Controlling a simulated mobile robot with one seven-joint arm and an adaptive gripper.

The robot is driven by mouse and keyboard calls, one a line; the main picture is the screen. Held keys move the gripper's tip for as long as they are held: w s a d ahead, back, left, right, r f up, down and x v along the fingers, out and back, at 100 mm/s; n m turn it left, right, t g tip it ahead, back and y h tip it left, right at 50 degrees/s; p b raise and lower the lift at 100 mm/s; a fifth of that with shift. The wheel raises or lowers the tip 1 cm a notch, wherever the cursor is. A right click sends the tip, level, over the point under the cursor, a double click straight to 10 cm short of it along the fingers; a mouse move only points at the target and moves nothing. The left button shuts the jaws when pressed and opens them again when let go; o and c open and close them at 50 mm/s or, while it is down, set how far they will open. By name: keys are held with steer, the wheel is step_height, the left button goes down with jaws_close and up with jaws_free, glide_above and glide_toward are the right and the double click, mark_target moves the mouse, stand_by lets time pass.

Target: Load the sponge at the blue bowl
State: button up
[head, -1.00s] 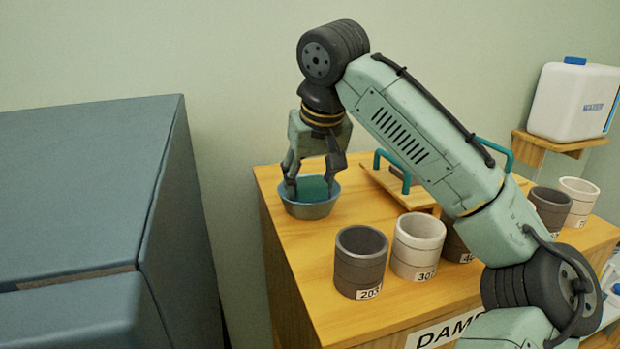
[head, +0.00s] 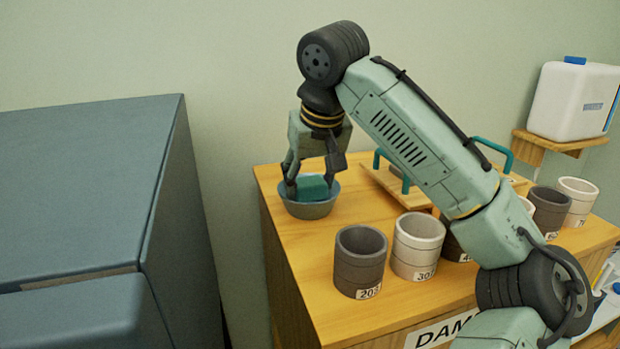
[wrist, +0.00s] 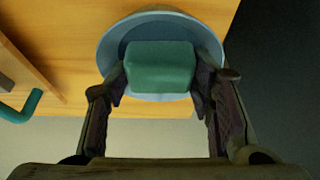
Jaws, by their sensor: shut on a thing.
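The blue bowl (head: 308,209) stands at the far left corner of the wooden cabinet top in the head view. It also shows in the wrist view (wrist: 160,17), with a pale blue rim. The green sponge (head: 312,187) is at the bowl's mouth; in the wrist view the sponge (wrist: 160,68) lies between the two fingers. My gripper (head: 312,180) points down over the bowl and is shut on the sponge. Its fingertips reach to the rim level or just inside it. Whether the sponge touches the bowl's bottom is hidden.
Grey and white numbered pots (head: 360,262) stand along the cabinet's front. A wooden board with teal handles (head: 404,185) lies right of the bowl, partly behind my arm. A white water container (head: 572,100) is on a shelf at right. A large blue-grey cabinet (head: 80,200) stands at left.

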mark_target(310, 182)
stand_by(0.5)
steer(key=shift+r+p, duration=3.2)
steer(key=shift+r, duration=0.25)
